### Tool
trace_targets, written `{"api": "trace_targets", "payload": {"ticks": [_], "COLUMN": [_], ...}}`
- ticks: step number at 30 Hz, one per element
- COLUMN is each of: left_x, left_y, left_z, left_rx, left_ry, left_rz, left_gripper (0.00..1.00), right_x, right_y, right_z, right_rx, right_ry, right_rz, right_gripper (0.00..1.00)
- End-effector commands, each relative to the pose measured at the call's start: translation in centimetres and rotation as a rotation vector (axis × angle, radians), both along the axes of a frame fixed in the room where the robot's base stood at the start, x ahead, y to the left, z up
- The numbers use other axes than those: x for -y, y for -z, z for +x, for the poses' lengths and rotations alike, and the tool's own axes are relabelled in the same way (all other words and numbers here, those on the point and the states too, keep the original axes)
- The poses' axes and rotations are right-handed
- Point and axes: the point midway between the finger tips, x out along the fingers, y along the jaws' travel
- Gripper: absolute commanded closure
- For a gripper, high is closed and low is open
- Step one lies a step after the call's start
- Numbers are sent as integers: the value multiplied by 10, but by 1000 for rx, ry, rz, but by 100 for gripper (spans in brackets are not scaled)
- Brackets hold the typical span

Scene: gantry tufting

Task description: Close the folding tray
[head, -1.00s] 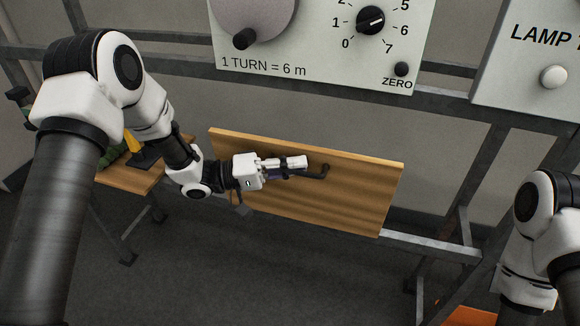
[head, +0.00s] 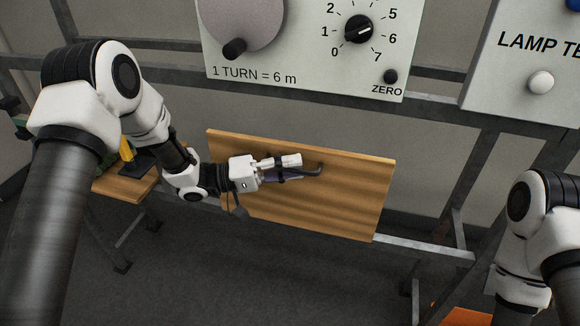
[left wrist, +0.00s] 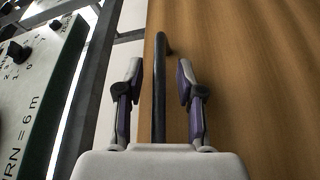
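The folding tray is a wooden panel (head: 350,200) standing steeply with its broad face toward me, below the control boards in the head view. It fills the right of the left wrist view (left wrist: 260,80). A dark bar handle (head: 318,170) is on its face. My left gripper (head: 296,168) is at the handle with its fingers spread. In the left wrist view the handle (left wrist: 159,95) runs between the two fingers, with a gap on each side. The tray's hinge and back are hidden. My right arm shows at the right edge, but its gripper is out of view.
A board with a numbered dial (head: 359,30) and a ZERO knob hangs above the tray. A lamp test panel (head: 520,75) is at upper right. A small wooden shelf (head: 126,186) stands at left. A metal rail (head: 425,250) passes behind the tray.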

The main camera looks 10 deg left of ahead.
Motion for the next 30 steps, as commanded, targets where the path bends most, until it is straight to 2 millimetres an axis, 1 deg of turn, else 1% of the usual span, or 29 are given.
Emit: {"api": "trace_targets", "payload": {"ticks": [4, 7, 11, 15, 19, 21, 23, 30], "left_x": [-3, -13, -41, -76, -100, -108, -111, -112], "left_y": [0, 1, 4, 8, 11, 13, 13, 14], "left_z": [0, -4, -13, -25, -35, -38, -39, -40], "left_rx": [-1, -1, 1, 1, 2, 0, -1, -1], "left_ry": [-2, -4, -7, -7, -3, -2, -1, 1], "left_rz": [-1, -1, -4, -5, -3, -1, -1, 0], "left_gripper": [63, 63, 63, 63, 63, 63, 63, 63], "right_x": [0, 0, 0, 0, 0, 0, 0, 0], "right_y": [0, 0, 0, 0, 0, 0, 0, 0], "right_z": [0, 0, 0, 0, 0, 0, 0, 0], "right_rx": [0, 0, 0, 0, 0, 0, 0, 0], "right_ry": [0, 0, 0, 0, 0, 0, 0, 0], "right_rz": [0, 0, 0, 0, 0, 0, 0, 0], "right_gripper": [60, 60, 60, 60, 60, 60, 60, 60]}}
